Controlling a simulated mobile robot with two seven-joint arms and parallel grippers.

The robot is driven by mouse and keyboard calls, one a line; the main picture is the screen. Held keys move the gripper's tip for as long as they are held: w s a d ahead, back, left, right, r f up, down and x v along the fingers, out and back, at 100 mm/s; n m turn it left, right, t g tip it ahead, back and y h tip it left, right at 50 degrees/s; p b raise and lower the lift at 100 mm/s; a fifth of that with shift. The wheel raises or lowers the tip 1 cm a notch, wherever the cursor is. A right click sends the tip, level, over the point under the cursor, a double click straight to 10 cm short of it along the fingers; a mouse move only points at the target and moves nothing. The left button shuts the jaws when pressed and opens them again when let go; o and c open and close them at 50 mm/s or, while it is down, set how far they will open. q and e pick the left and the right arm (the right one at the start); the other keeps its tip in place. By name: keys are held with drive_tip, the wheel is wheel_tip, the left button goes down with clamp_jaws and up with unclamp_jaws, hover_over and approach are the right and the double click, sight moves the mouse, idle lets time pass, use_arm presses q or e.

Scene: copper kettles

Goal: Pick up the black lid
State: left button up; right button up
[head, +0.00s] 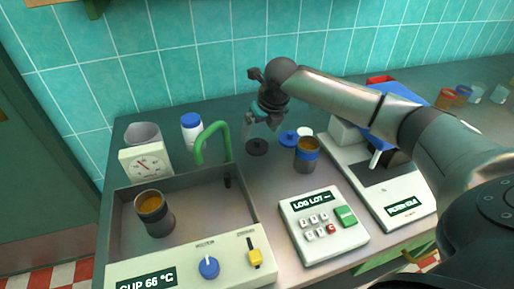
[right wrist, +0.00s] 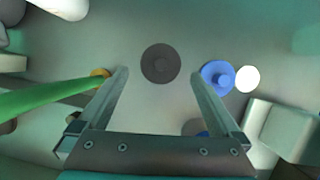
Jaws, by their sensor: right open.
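The black lid (head: 257,147) is a dark round disc with a knob, lying flat on the counter behind the sink. It also shows in the right wrist view (right wrist: 160,64), just beyond the fingertips and between their lines. My right gripper (head: 262,122) hangs above the lid, apart from it. In the right wrist view its two fingers (right wrist: 158,72) are spread wide with nothing between them. My left gripper is in neither view.
A blue lid (head: 289,138) and a white disc (head: 305,131) lie close right of the black lid. The green tap (head: 212,138) rises to the left. A keypad box (head: 323,226) is nearer.

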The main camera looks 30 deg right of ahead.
sight(257, 140)
drive_tip(key=shift+w+f, duration=0.2)
drive_tip(key=shift+f, duration=0.4)
drive_tip(key=b+x, duration=0.1)
drive_tip(key=x, duration=0.3)
drive_tip(key=shift+d+f+b, duration=0.1)
drive_tip(key=shift+f+b, duration=0.15)
drive_tip(key=shift+b, duration=0.1)
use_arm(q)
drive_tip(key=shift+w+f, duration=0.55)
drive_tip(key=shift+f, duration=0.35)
use_arm(e)
drive_tip(key=c, duration=1.1)
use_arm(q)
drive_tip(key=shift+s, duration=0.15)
use_arm(e)
drive_tip(key=shift+r, duration=0.15)
